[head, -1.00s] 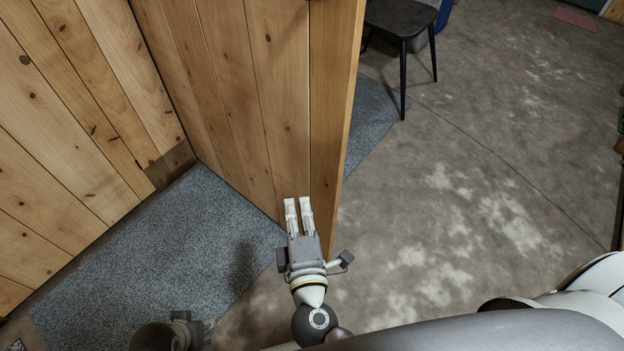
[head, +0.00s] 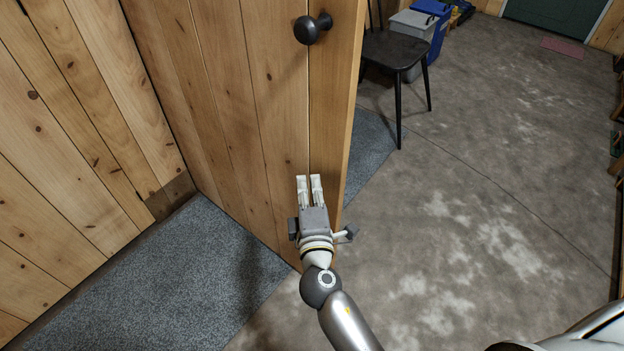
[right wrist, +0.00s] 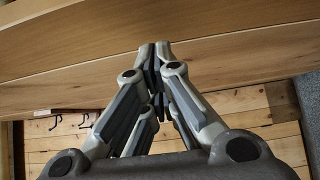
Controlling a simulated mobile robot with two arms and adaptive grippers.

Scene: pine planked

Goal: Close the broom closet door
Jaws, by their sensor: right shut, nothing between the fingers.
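The broom closet door (head: 240,110) is a pine plank panel that stands open, with its free edge toward the room. A round black knob (head: 312,28) sits high on its face near that edge. My right gripper (head: 309,178) is shut and empty. It is at the lower part of the door face, close to the free edge; I cannot tell if it touches. In the right wrist view the shut fingertips (right wrist: 160,48) are against or just before the door's planks (right wrist: 70,45). My left gripper is not in view.
A plank wall (head: 60,150) stands at the left. A grey mat (head: 190,275) lies on the floor by the door. A black chair (head: 398,50), a grey bin (head: 410,25) and a blue bin (head: 435,12) stand beyond the door. The concrete floor (head: 490,190) at right is clear.

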